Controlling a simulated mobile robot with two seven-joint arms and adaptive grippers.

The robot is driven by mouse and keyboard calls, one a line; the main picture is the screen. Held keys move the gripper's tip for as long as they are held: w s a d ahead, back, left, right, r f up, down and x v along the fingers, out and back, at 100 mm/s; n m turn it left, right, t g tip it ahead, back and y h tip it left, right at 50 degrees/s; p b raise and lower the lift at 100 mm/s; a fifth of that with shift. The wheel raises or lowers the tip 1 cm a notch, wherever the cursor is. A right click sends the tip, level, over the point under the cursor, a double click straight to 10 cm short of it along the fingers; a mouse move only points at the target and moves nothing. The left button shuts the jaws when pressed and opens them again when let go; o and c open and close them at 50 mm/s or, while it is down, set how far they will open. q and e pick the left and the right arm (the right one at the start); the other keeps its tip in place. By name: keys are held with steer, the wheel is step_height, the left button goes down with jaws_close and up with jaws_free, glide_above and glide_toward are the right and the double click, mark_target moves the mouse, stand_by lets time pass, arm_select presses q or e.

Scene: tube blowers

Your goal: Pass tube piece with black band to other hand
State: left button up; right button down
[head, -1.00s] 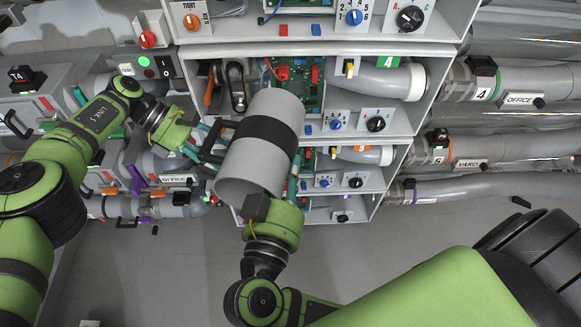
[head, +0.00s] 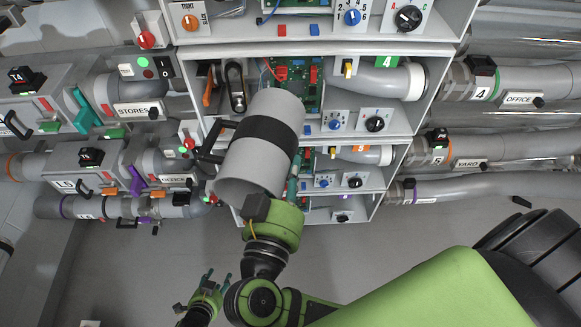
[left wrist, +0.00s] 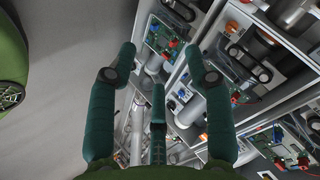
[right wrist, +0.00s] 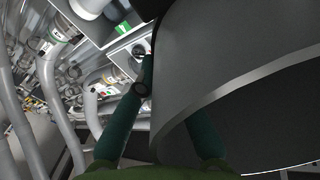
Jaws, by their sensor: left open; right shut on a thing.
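The grey tube piece (head: 240,170) with a wide black band (head: 262,133) hangs tilted in the middle of the head view, in front of the open cabinet. A black handle (head: 213,140) sticks out from its left side. My right gripper (head: 285,195) is shut on the tube piece at its lower right side. The tube's grey wall (right wrist: 260,60) fills the right of the right wrist view, with one of its fingers partly hidden behind it. My left gripper (head: 213,283) is open and empty, low in the head view, apart from the tube. Its spread fingers show in the left wrist view (left wrist: 160,75).
The cabinet (head: 330,137) with shelves, knobs and circuit boards stands behind the tube. Labelled grey pipes run at the left (head: 120,110) and at the right (head: 510,83). Open floor (head: 140,270) lies at the lower left.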

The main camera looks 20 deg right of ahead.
arm_select(q)
steer(key=s+a+f+n+g+y, duration=0.1)
steer(key=s+a+f+n+g, duration=0.1)
steer(key=s, duration=0.8)
steer(key=s+a+f+n+g+y, duration=0.2)
steer(key=s+a+f+n+g, duration=0.1)
steer(key=s+a, duration=0.4)
steer(key=s+a+f+n+g+y, duration=0.1)
steer(key=s+a+f+n, duration=0.4)
steer(key=s, duration=0.9)
steer(key=shift+n+g+y, duration=0.4)
steer(key=shift+n+g, duration=0.3)
